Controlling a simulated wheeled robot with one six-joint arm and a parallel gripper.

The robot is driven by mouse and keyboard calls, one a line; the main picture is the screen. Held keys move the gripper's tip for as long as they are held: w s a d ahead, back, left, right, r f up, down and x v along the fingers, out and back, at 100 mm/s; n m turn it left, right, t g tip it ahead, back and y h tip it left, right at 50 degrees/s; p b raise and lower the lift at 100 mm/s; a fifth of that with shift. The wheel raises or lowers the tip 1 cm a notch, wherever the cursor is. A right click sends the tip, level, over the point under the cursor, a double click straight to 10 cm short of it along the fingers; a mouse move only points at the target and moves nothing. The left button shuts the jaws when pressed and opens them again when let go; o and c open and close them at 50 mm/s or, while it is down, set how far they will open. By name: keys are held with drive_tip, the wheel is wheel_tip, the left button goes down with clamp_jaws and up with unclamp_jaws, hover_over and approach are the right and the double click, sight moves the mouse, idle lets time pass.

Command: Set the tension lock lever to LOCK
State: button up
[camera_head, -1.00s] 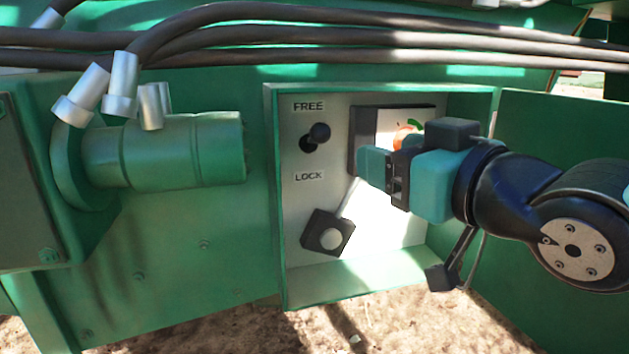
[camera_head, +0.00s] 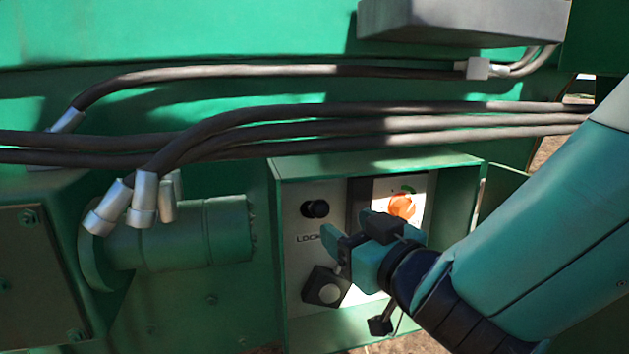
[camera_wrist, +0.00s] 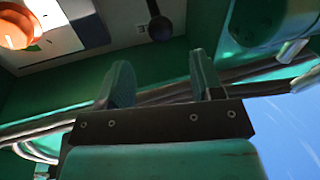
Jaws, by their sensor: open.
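The tension lock lever has a round black knob (camera_head: 315,209) on the pale panel inside the green box, above the LOCK label (camera_head: 308,239). It appears raised, on the side away from LOCK. In the wrist view the black knob (camera_wrist: 159,28) shows beyond the fingers, near the picture's top. My gripper (camera_head: 333,244) is just below and right of the knob in the head view. In the wrist view its two fingers (camera_wrist: 163,82) stand apart with nothing between them.
Right of the lever is an orange-red knob (camera_head: 402,206) on a panel plate. The green box wall (camera_head: 455,205) bounds the right. Thick hoses (camera_head: 340,120) run above.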

sight(314, 206)
drive_tip(key=p+x, duration=0.2)
drive_tip(key=x, duration=0.1)
drive_tip(key=p+x, duration=0.6)
drive_tip(key=shift+r, duration=0.25)
drive_tip(key=shift+w+a+f+p, duration=0.35)
drive_tip(key=shift+w+p, duration=0.25)
drive_tip(key=shift+p, duration=0.2)
clamp_jaws()
